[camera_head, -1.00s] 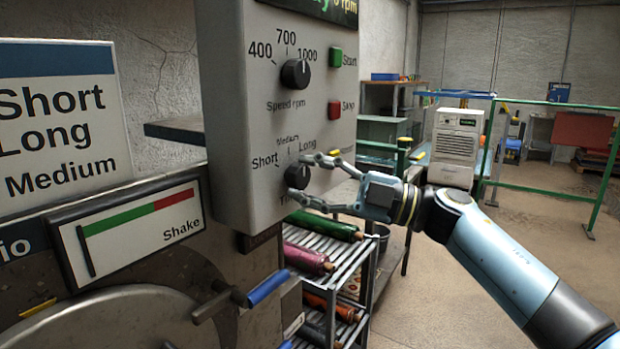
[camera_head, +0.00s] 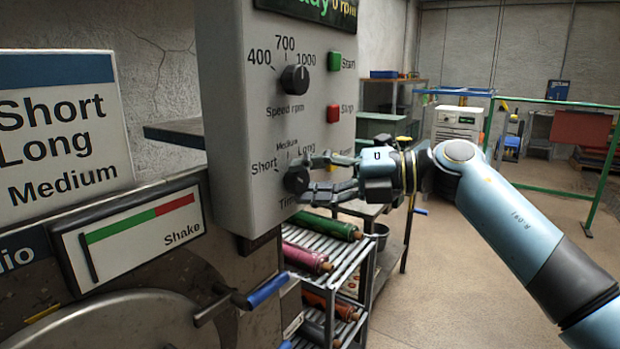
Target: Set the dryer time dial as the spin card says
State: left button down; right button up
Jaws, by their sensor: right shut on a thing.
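The dryer's time dial (camera_head: 297,179) is a small black knob low on the grey control panel (camera_head: 226,130), with Short, Medium and Long printed around it. My right gripper (camera_head: 303,177) comes from the right and is shut on this dial, one finger above and one below. The fingers partly cover the dial, and I cannot read its pointer. A white card (camera_head: 60,105) at the left reads Short, Long, Medium from top to bottom; its left part is cut off by the picture edge. My left gripper is not in view.
Above the time dial are the black speed dial (camera_head: 295,79), a green Start button (camera_head: 335,61) and a red Stop button (camera_head: 333,113). A Shake gauge (camera_head: 130,231) and a blue-handled crank (camera_head: 266,290) sit lower left. A rack of rolled rugs (camera_head: 326,224) stands below.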

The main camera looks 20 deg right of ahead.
jog(key=shift+n+h, duration=0.3)
jog(key=shift+n, duration=0.3)
jog(key=shift+f, duration=0.1)
jog(key=o, duration=1.2)
jog(key=v, duration=1.2)
jog(key=shift+a, duration=0.1)
